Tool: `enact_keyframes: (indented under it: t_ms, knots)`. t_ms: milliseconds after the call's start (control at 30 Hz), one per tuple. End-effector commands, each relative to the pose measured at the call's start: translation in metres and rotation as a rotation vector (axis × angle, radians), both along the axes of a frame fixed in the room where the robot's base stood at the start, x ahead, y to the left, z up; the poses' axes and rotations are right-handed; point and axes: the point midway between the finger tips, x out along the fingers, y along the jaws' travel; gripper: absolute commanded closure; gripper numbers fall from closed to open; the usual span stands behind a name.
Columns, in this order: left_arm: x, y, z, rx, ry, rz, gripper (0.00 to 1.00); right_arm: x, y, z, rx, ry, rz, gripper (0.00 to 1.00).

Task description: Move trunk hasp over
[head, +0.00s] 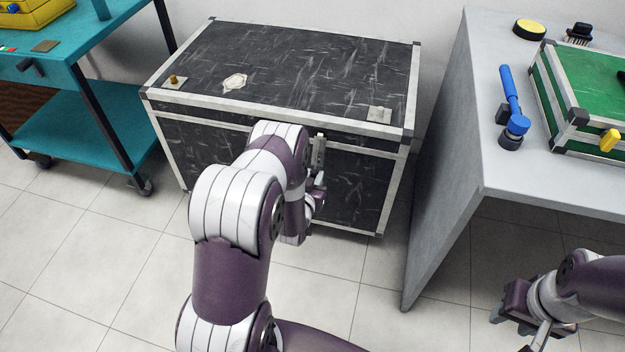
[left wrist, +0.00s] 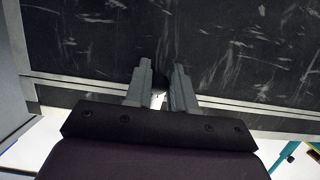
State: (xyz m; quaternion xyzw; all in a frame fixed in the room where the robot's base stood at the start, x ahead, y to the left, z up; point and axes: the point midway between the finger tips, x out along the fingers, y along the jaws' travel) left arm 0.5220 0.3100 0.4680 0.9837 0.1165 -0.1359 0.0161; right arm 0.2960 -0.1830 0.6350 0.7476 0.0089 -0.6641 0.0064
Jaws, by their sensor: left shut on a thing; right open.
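A black trunk (head: 290,62) with metal edges stands on the floor with its lid down. The trunk hasp (head: 317,152) is a small metal piece at the front, just below the lid edge. My left gripper (head: 318,188) is at the trunk's front, partly hidden by my own arm. In the left wrist view, its two fingers (left wrist: 161,78) are close together against the dark trunk front (left wrist: 75,35), shut on the hasp, which is mostly hidden between them. My right gripper (head: 522,312) is open and empty at the lower right, away from the trunk.
A grey table (head: 475,110) stands right of the trunk, holding a green case (head: 590,85), a blue-handled tool (head: 511,95) and a yellow round tin (head: 529,29). A teal cart (head: 80,115) stands at the left. Tiled floor in front is clear.

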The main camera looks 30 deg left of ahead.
Motion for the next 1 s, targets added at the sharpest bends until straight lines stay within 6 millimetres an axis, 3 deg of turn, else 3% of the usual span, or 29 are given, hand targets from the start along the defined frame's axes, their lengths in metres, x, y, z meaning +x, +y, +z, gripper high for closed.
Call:
enact_keyframes:
  t_ms: [267, 600, 1000]
  knots:
    - [0.003, 0.001, -0.004, 0.000, 0.001, 0.000, 0.93, 0.000, 0.000, -0.004, 0.000, 0.000, 0.000, 0.57]
    - [0.023, 0.005, -0.016, 0.000, 0.000, 0.000, 0.93, 0.000, 0.000, -0.021, 0.000, 0.000, 0.000, 0.57]
    - [0.026, 0.006, -0.016, 0.000, 0.001, 0.000, 0.93, 0.000, 0.000, -0.022, 0.000, 0.000, 0.000, 0.57]
